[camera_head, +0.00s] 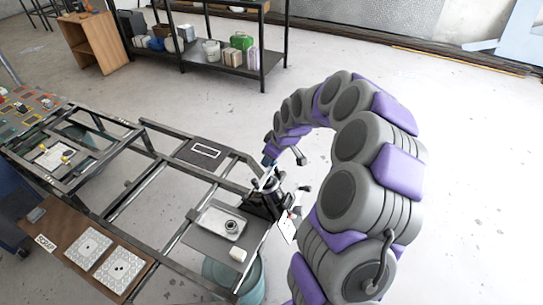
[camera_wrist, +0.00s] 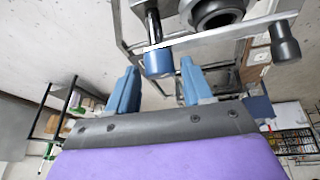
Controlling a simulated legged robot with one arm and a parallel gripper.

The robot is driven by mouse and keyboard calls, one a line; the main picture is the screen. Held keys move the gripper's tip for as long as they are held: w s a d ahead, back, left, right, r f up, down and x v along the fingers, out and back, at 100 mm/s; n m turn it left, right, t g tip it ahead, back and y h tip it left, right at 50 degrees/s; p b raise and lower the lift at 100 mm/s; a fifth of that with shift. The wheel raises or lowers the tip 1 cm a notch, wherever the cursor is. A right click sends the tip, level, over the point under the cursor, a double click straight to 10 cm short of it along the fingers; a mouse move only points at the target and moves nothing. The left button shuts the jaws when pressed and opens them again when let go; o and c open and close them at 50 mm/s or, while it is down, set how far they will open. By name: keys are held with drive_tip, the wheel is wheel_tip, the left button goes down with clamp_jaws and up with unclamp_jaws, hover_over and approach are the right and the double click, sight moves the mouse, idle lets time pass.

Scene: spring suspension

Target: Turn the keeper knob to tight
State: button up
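In the head view a dark upright fixture (camera_head: 262,204) stands at the right end of the metal frame bench, and my gripper (camera_head: 270,163) is close above it. In the wrist view my gripper (camera_wrist: 159,75) shows two blue fingers spread apart. A blue-ended cylinder (camera_wrist: 158,63), possibly the keeper knob, lies in line with the gap between the fingertips; contact cannot be told. A black knob (camera_wrist: 286,44) on a grey bar (camera_wrist: 225,32) is to its right. A dark round collar (camera_wrist: 214,12) is at the top. No tight marking is readable.
A tray (camera_head: 221,222) with a round metal part lies left of the fixture. A white tag (camera_head: 287,226) hangs at its right. A brown board (camera_head: 75,245) with patterned cards is front left. A shelf rack (camera_head: 215,55) stands behind.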

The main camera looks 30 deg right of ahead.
drive_tip(key=c, duration=0.8)
drive_tip(key=shift+c, duration=0.2)
drive_tip(key=shift+m+h, duration=0.3)
drive_tip(key=shift+m, duration=0.1)
drive_tip(key=m+t+h, duration=0.1)
drive_tip(key=m+h, duration=0.1)
drive_tip(key=shift+s+a+m, duration=0.1)
drive_tip(key=shift+a+m, duration=0.05)
drive_tip(key=shift+m, duration=0.15)
drive_tip(key=shift+a+m+h+b, duration=0.15)
drive_tip(key=shift+m+h+b, duration=0.55)
drive_tip(key=shift+m+h, duration=0.4)
drive_tip(key=shift+a+f+m+h+b, duration=0.1)
drive_tip(key=shift+a+m+h+b, duration=0.05)
drive_tip(key=shift+m+h+b, duration=1.3)
drive_tip(key=shift+m+g+p, duration=0.3)
drive_tip(key=shift+m, duration=0.25)
drive_tip(key=o, duration=1)
drive_tip(key=shift+a, duration=0.1)
